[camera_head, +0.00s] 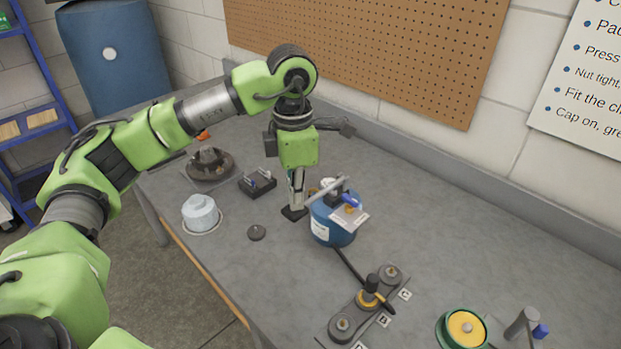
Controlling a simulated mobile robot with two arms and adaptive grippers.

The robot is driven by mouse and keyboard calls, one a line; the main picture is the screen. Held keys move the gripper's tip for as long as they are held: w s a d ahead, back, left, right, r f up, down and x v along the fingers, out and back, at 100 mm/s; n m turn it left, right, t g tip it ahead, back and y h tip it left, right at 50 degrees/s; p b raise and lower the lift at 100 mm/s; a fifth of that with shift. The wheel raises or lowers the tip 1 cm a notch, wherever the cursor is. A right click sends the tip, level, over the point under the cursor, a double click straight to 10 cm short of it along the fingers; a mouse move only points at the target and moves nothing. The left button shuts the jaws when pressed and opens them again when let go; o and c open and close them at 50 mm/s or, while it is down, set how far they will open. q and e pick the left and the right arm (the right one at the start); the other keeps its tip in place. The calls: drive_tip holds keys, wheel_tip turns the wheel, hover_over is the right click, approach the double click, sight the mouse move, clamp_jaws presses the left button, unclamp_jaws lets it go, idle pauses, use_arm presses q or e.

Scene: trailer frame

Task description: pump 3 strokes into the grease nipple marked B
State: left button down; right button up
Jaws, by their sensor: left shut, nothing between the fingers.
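A blue grease pot (327,234) with a pump on top stands mid-bench. Its pale lever (326,188) slants up to the right. A black hose (350,264) runs from it to a coupler (371,284), black with a gold ring, which appears to sit on the middle fitting of a dark bar (357,309). Tag B (384,320) is beside that fitting, tag C (404,294) beside the far one; the near tag is cut off. My left gripper (294,212) points down, shut and empty, just left of the pot; I cannot tell whether it touches the lever. My right gripper is out of view.
A green-rimmed yellow disc (466,328) is at front right. The bench right of the pot is clear.

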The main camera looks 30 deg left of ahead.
use_arm(q)
drive_tip(key=shift+w+d+r+p, duration=0.1)
drive_tip(key=shift+w+r+p, duration=0.1)
drive_tip(key=shift+r+p, duration=0.75)
drive_tip(key=shift+w+d+r+p, duration=0.15)
drive_tip(key=shift+r+p, duration=0.25)
drive_tip(key=shift+r, duration=1)
drive_tip(key=shift+a, duration=0.1)
drive_tip(key=shift+f, duration=0.15)
drive_tip(key=shift+s+a+f+b, duration=0.1)
drive_tip(key=shift+s+f+b, duration=0.05)
drive_tip(key=shift+f+b, duration=0.4)
drive_tip(key=shift+s+f+b, duration=0.15)
drive_tip(key=shift+f+b, duration=0.35)
drive_tip(key=shift+f, duration=0.1)
drive_tip(key=shift+s+f+b, duration=0.15)
drive_tip(key=shift+f+b, duration=0.8)
drive_tip(key=shift+f, duration=0.25)
